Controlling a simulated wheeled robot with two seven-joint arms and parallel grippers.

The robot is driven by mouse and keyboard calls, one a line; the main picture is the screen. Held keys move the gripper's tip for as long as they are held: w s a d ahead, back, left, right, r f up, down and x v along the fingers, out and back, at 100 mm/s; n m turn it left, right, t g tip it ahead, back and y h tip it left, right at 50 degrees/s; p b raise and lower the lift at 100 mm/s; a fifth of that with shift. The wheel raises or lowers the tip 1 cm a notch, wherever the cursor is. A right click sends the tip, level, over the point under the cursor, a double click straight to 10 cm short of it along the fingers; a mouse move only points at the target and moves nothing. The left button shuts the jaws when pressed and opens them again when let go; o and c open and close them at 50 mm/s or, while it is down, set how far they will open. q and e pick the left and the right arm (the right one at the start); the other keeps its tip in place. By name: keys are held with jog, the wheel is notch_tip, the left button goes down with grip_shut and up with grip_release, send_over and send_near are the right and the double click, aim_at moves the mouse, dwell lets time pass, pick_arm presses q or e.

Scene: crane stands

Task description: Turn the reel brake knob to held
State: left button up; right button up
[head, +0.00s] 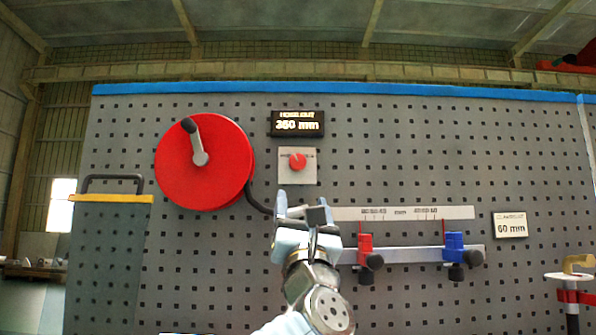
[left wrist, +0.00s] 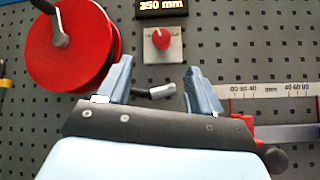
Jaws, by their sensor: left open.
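The reel brake knob (head: 298,161) is a small red knob on a pale square plate (head: 284,178), fixed to the pegboard right of the red reel (head: 225,165). In the left wrist view the knob (left wrist: 161,39) shows beyond and between my fingertips. My left gripper (head: 302,203) is open and empty, just below the knob plate in the head view and apart from the knob. The wrist view shows its two blue-grey fingers (left wrist: 160,77) spread. The lettering on the plate is too small to read. My right gripper is in neither view.
A display reading 350 mm (head: 297,124) is above the knob. A dark hose (head: 256,203) runs from the reel towards my gripper. A ruler (head: 455,212) and a rail with red (head: 365,249) and blue (head: 453,245) clamps lie to the right. The board (head: 400,150) above the ruler is clear.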

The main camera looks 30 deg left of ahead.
aim_at(298, 163)
pick_arm(q)
jog(key=w+a+r+n+p, duration=0.1)
jog(key=w+r+p, duration=0.1)
jog(key=r+p, duration=0.1)
jog(key=w+a+r+n+p, duration=0.1)
jog(key=w+a+r+p, duration=0.1)
jog(key=w+r+p, duration=0.1)
jog(key=w+a+r+n+p, duration=0.2)
jog(key=r+p, duration=0.1)
jog(key=shift+w, duration=0.15)
jog(key=shift+w+a+r+p, duration=0.25)
jog(key=shift+w+a+p, duration=0.1)
jog(key=shift+w, duration=0.1)
jog(key=shift+d, duration=0.1)
